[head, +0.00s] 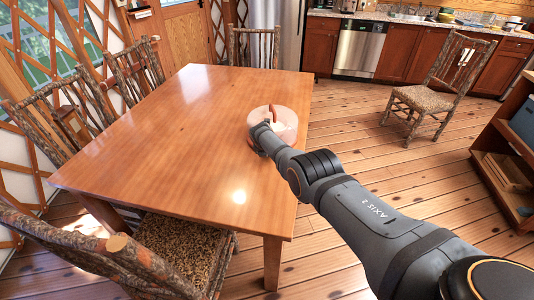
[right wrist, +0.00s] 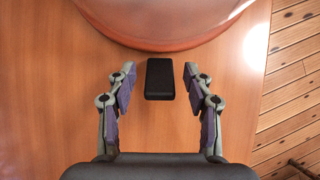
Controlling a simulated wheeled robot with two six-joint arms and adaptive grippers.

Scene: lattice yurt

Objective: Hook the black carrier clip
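The black carrier clip (right wrist: 160,78) is a small dark block on the wooden table. In the right wrist view it lies in front of the rim of a large reddish round bowl, with a narrow gap between them. My right gripper (right wrist: 159,81) is open, its two fingertips on either side of the clip with wood showing on both sides. In the head view my right arm reaches in from the right to the table's right edge, and its wrist hides the clip. My left gripper is not in view.
The table (head: 170,110) is bare apart from the pinkish bowl (head: 287,118) near its right edge, which holds a reddish item and something white. Rustic chairs line the left and near sides; another chair (head: 435,85) stands right. Open floor lies right of the table.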

